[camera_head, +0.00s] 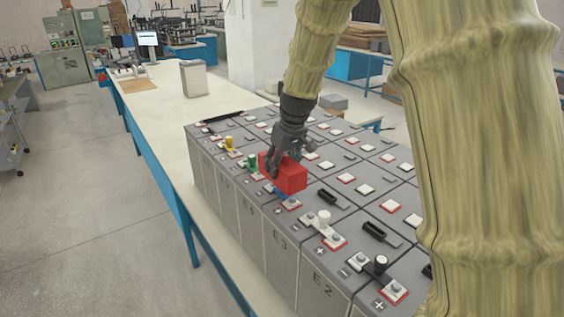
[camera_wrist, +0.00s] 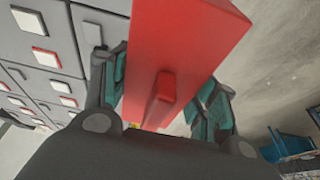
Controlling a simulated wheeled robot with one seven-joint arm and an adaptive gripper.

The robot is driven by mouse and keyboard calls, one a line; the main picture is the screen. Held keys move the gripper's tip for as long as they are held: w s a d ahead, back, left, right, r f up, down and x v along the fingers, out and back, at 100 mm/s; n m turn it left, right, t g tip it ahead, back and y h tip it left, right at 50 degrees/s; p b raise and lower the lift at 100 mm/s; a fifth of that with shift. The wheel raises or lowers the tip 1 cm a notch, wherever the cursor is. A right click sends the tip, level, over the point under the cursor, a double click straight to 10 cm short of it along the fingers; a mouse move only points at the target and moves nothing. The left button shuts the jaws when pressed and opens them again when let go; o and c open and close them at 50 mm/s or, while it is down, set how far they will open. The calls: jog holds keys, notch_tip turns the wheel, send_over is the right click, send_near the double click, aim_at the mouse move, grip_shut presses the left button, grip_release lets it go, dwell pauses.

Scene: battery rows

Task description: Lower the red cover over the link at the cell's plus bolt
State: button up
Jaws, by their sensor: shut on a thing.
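The red cover (camera_head: 289,176) is a box-shaped cap. My gripper (camera_head: 273,164) is shut on it and holds it over the front row of grey battery cells. In the wrist view the red cover (camera_wrist: 190,50) fills the upper middle, with its raised grip (camera_wrist: 163,95) between the teal-padded fingers. The link itself cannot be made out.
Black handles (camera_head: 374,231) lie on the cells.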

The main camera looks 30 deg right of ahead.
aim_at(287, 160)
jog(key=shift+s+f, duration=0.15)
jog(key=shift+f, duration=0.3)
jog(key=shift+f+b, duration=1.25)
jog(key=shift+f, duration=1.1)
jog(key=shift+f, duration=0.1)
jog(key=o, duration=1.1)
jog(key=v, duration=1.2)
jog(key=shift+f, duration=0.1)
